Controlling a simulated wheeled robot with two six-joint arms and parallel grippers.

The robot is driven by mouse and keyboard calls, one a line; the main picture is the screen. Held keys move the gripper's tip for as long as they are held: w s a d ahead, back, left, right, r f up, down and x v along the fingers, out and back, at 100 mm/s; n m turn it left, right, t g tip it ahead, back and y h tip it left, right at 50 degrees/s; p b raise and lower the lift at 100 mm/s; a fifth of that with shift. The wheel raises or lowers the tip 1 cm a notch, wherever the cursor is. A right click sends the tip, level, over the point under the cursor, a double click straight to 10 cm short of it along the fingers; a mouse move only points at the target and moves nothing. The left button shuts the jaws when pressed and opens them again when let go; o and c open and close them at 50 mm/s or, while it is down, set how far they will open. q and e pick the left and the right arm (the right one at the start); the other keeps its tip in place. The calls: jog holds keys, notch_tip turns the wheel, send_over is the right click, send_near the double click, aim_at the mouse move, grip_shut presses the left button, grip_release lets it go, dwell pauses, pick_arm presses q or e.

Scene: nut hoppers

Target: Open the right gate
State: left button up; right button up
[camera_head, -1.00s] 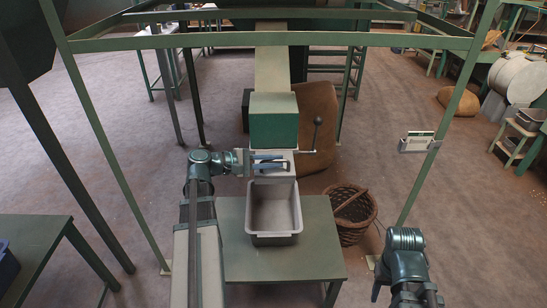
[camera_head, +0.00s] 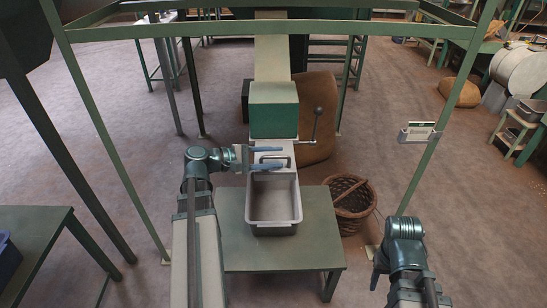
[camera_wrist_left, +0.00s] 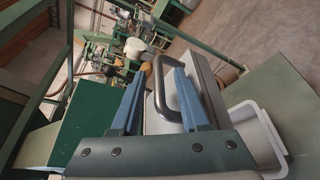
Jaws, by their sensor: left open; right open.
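Under the green hopper box (camera_head: 274,110) there is a pale gate plate (camera_head: 286,149) with a dark loop handle (camera_head: 272,167). My left gripper (camera_head: 284,156) is open at the handle, its two blue fingers apart. In the left wrist view the dark handle (camera_wrist_left: 159,82) lies between the blue fingers of my left gripper (camera_wrist_left: 156,76). I cannot tell whether either finger touches it. A lever with a dark ball knob (camera_head: 318,111) stands just right of the plate. My right arm comes in at the lower right, but its fingers do not show.
A grey tray (camera_head: 273,229) stands on a green table (camera_head: 325,230) below the plate. A wicker basket (camera_head: 350,198) sits on the floor to the right. Green frame posts (camera_head: 432,150) stand on both sides. The floor between basket and right post is clear.

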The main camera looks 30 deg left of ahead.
pick_arm(q)
jog(key=p+v, duration=0.2)
jog(key=v, duration=1.1)
jog(key=shift+s+a+p, duration=0.25)
jog(key=shift+p, duration=0.15)
jog(key=shift+d, duration=0.1)
jog(key=w+d+f+m+g+y+p, duration=0.15)
jog(key=d+f+m+g, duration=0.3)
jog(key=d, duration=0.55)
jog(key=w+d+f+m+g+p, duration=0.25)
jog(key=d+g, duration=0.25)
jog(key=d, duration=0.6)
jog(key=s+d+f+m+g+y+p, duration=0.1)
jog(key=s+d+m+y, duration=0.2)
jog(key=d+m+y, duration=0.2)
jog(key=s+d+f+m+g+y+p, duration=0.1)
jog(key=s+d+f+m+y, duration=0.1)
jog(key=d+m+y, duration=0.3)
jog(key=s+d+m, duration=0.1)
jog(key=d+m, duration=0.2)
jog(key=d, duration=0.3)
jog(key=shift+f+p, duration=0.15)
jog(key=shift+p, duration=0.2)
